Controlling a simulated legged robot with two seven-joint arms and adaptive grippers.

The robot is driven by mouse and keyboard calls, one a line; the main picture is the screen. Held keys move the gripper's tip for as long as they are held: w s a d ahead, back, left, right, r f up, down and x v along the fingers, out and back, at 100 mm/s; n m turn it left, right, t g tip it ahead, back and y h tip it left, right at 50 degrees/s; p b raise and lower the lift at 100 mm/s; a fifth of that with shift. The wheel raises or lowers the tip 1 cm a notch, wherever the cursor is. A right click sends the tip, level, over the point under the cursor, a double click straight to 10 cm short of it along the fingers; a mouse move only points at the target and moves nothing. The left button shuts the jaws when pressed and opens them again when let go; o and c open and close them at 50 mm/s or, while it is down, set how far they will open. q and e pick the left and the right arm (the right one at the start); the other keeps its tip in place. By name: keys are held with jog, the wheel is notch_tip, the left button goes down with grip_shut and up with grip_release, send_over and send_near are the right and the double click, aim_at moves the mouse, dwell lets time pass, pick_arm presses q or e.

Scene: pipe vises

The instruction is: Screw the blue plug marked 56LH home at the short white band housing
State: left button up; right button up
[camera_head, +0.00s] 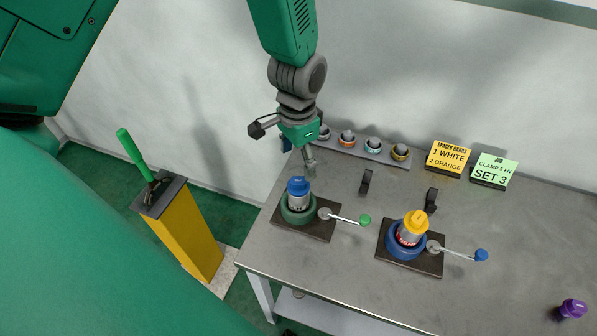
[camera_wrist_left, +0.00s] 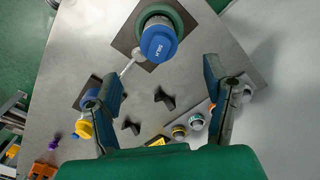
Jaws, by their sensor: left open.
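The blue plug (camera_head: 298,184) sits on top of a short pale metal housing (camera_head: 298,201), upright in a green round vise (camera_head: 291,213). In the left wrist view the blue plug (camera_wrist_left: 158,43) is at top centre, with small lettering on its face that is hard to read. My left gripper (camera_head: 309,165) is above and just behind the plug, apart from it. In the left wrist view my left gripper (camera_wrist_left: 163,75) has its fingers wide apart with nothing between them. My right gripper is not in view.
A blue vise (camera_head: 405,247) holds a housing with a yellow plug (camera_head: 416,221). Handles (camera_head: 365,220) and (camera_head: 481,255) stick out rightward. A rack (camera_head: 380,155) of banded rings and two signs (camera_head: 450,157) stand behind. A purple piece (camera_head: 573,308) lies right. A yellow pedestal (camera_head: 185,235) stands left.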

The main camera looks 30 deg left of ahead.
aim_at(298, 180)
pick_arm(q)
jog(key=shift+r, duration=1.75)
